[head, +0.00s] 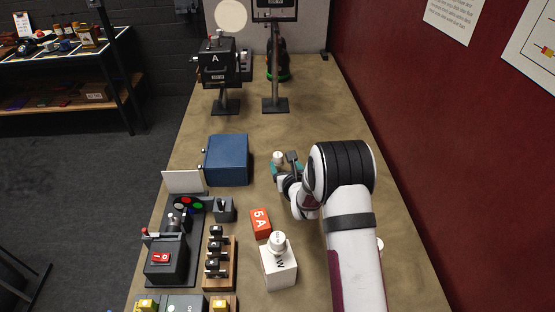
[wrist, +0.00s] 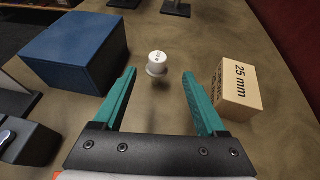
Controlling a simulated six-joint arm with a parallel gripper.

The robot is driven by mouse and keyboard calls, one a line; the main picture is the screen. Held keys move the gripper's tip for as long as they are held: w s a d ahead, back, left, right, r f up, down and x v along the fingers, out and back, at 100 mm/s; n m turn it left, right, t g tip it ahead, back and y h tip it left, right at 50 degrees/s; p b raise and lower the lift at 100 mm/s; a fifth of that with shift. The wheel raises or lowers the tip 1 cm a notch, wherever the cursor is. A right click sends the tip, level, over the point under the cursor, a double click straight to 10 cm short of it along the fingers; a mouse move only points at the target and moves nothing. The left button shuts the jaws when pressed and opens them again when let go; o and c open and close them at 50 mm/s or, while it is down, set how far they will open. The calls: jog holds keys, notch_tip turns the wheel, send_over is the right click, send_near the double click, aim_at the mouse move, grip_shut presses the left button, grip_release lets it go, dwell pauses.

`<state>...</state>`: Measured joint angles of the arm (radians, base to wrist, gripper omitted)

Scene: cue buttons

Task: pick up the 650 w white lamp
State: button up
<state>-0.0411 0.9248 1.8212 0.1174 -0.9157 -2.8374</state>
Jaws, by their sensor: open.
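A small white cylindrical piece (wrist: 157,63) with a wider base stands on the bench; the print on its top is too small to read. It also shows in the head view (head: 278,156). My gripper (wrist: 159,73) is open with teal fingers, and the piece is just beyond and between the fingertips, touching neither. In the head view my gripper (head: 285,164) is beside the blue box. A second white piece (head: 278,241) sits on a white block (head: 280,268) marked with a W. I cannot tell which white piece is the 650 W lamp.
A blue box (head: 226,160) is left of my gripper, and a "25 mm" box (wrist: 237,90) is close to the right finger. An orange "5A" block (head: 260,223) and a switch box (head: 166,260) are nearer. A lamp housing marked A (head: 217,65) stands farther back.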

aim_at(278, 157)
jog(key=x, duration=0.7)
jog(key=shift+a+f, duration=0.15)
jog(key=shift+a, duration=0.05)
grip_shut()
